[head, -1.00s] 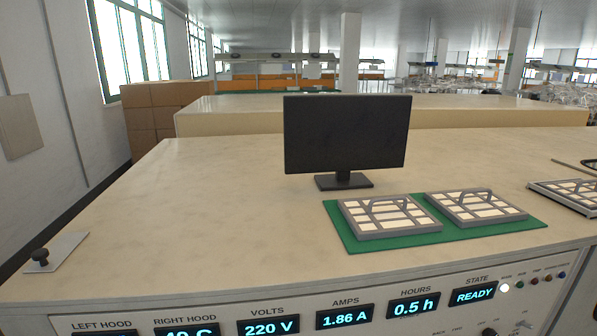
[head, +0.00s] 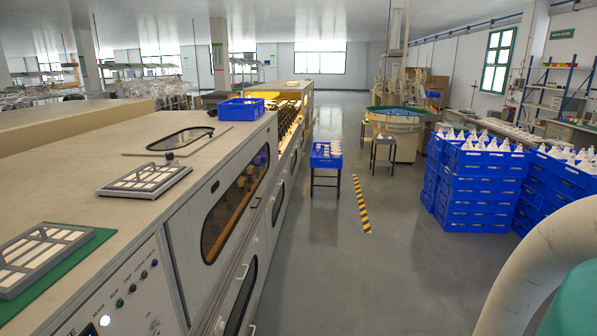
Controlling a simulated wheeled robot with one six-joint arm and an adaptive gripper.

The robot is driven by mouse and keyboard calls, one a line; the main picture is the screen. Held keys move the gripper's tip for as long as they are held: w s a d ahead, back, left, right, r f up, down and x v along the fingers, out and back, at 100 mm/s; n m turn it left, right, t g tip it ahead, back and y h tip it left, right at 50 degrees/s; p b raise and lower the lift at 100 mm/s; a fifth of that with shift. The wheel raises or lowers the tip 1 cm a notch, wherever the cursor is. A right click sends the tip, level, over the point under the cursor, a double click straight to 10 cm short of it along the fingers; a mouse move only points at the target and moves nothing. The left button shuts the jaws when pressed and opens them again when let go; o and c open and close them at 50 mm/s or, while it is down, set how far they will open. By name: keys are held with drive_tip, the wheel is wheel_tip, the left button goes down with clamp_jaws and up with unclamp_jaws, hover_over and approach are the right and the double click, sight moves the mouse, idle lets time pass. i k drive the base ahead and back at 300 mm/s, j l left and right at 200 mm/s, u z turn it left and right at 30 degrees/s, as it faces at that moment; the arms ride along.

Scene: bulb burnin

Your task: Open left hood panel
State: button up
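My gripper is not in view; only a pale and teal part of my own arm shows at the lower right. No panel marked as the left hood panel shows now, and the far left end of the cabinet top is out of view. A flat panel with a dark oval window (head: 180,139) lies on the cabinet top, with a small dark knob (head: 168,156) at its near edge. A front door with an amber oval window (head: 235,200) looks shut. A grey slatted tray with a handle (head: 145,180) lies on the top, and another slatted tray (head: 40,258) lies on a green mat (head: 75,262).
A blue crate (head: 241,108) stands on the cabinet's far end beside a lit, open section (head: 288,105). A blue crate of bulbs (head: 326,155) stands on a stand in the aisle. Stacked blue crates (head: 480,190) stand at right. The grey floor (head: 320,280) between is clear.

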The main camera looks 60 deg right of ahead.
sight(196, 276)
drive_tip(key=z, duration=1.2)
drive_tip(key=i+l+u, duration=0.1)
drive_tip(key=i+l, duration=1)
drive_tip(key=i, duration=0.3)
drive_tip(key=i+l+u, duration=0.1)
drive_tip(key=i+l, duration=1.1)
drive_tip(key=i, duration=0.2)
